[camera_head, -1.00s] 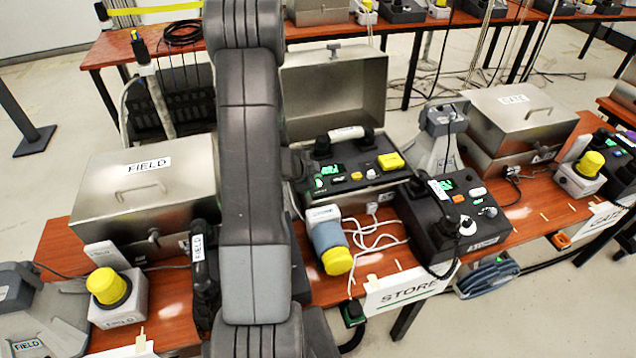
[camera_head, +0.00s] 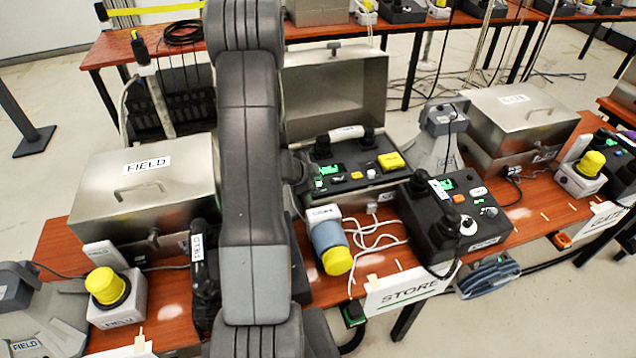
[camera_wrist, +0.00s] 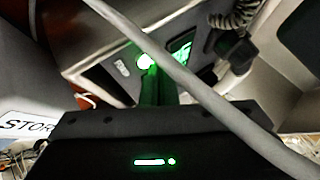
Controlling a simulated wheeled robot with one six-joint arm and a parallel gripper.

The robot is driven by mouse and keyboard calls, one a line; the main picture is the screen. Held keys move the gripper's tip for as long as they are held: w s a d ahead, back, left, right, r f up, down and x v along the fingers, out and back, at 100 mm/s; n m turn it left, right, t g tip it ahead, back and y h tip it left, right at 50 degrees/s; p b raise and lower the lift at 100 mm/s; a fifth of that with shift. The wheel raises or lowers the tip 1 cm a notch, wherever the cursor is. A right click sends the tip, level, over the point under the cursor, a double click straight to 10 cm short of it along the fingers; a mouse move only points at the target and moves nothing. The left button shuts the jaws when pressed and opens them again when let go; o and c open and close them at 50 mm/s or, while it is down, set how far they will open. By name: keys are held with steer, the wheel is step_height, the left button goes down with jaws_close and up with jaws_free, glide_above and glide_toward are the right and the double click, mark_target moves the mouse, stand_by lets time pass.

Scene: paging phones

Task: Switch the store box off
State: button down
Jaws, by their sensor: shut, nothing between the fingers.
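The store box (camera_head: 335,85) is a metal case with its lid raised, behind the STORE sign (camera_head: 400,292). Its dark panel (camera_head: 352,188) carries a green display, small buttons and a yellow block. In the wrist view a round green-lit control (camera_wrist: 146,62) glows on the panel, beside a green display (camera_wrist: 183,52) and a small white label. My gripper (camera_wrist: 158,88) is shut and empty, its fingertips close to the glowing control. I cannot tell whether they touch it. In the head view my arm hides the gripper and the panel's left part.
A pale cable (camera_wrist: 190,80) crosses the wrist view diagonally. A white handset (camera_head: 346,133) lies across the box's back. A yellow-topped lamp (camera_head: 335,252), white cords and a black control unit (camera_head: 452,220) stand in front and right. The closed FIELD box (camera_head: 145,190) is at left.

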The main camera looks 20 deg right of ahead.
steer(key=shift+f, duration=0.3)
steer(key=shift+r, duration=0.15)
stand_by(0.5)
steer(key=shift+r+p, duration=0.75)
steer(key=shift+p, duration=0.1)
step_height(320, 180, up, 5)
steer(key=p, duration=0.5)
steer(key=shift+f, duration=0.1)
